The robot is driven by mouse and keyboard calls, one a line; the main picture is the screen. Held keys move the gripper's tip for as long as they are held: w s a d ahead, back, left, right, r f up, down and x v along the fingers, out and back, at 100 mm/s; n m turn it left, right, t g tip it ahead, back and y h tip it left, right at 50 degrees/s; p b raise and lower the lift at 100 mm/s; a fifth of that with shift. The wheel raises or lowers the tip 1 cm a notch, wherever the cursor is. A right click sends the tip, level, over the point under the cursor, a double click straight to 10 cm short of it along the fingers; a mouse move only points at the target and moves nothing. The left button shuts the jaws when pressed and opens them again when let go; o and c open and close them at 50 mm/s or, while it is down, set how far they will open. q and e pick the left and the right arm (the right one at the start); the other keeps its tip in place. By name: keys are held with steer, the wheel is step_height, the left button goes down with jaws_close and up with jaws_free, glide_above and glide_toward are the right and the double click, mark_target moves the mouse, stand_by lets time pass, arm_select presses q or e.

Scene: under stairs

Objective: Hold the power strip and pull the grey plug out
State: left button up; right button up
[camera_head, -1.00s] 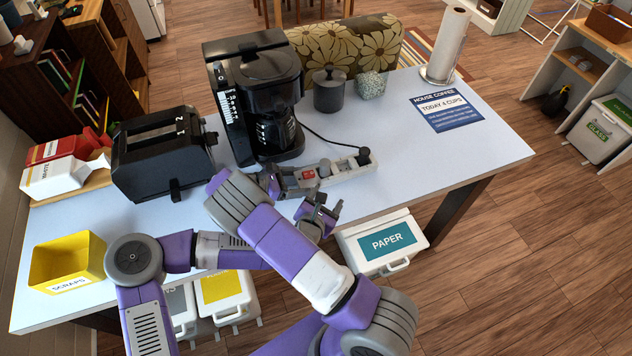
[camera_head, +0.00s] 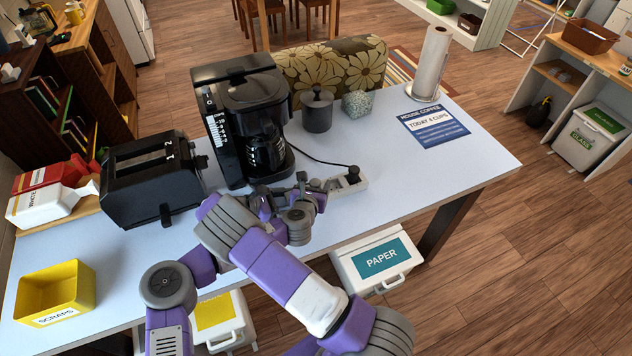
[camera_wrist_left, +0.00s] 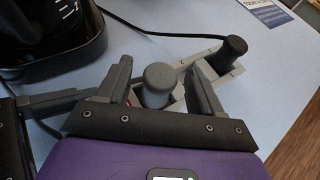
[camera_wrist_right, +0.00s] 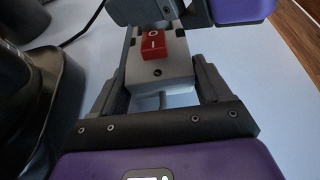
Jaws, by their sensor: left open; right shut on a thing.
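The pale grey power strip (camera_head: 349,188) lies on the table, its right end clear in the head view. The grey plug (camera_wrist_left: 158,82) stands upright in it. My open left gripper (camera_head: 306,192) is over the strip, with its fingers on either side of the plug in the left wrist view; I cannot tell whether they touch it. A black plug (camera_wrist_left: 233,47) with a cord sits at the strip's far end. My right gripper (camera_wrist_right: 157,82) is shut on the strip's other end, near the red switch (camera_wrist_right: 155,45). The arms hide much of the strip in the head view.
The coffee maker (camera_head: 245,120) stands close behind the strip. A dark canister (camera_head: 317,112), toaster (camera_head: 150,175) and yellow scraps bin (camera_head: 55,290) are also on the table. The tabletop right of the strip is clear, up to a sign (camera_head: 432,125) and paper roll (camera_head: 430,65).

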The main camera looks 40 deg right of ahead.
arm_select(q)
steer(key=shift+x, duration=0.95)
jaws_close()
stand_by(1.2)
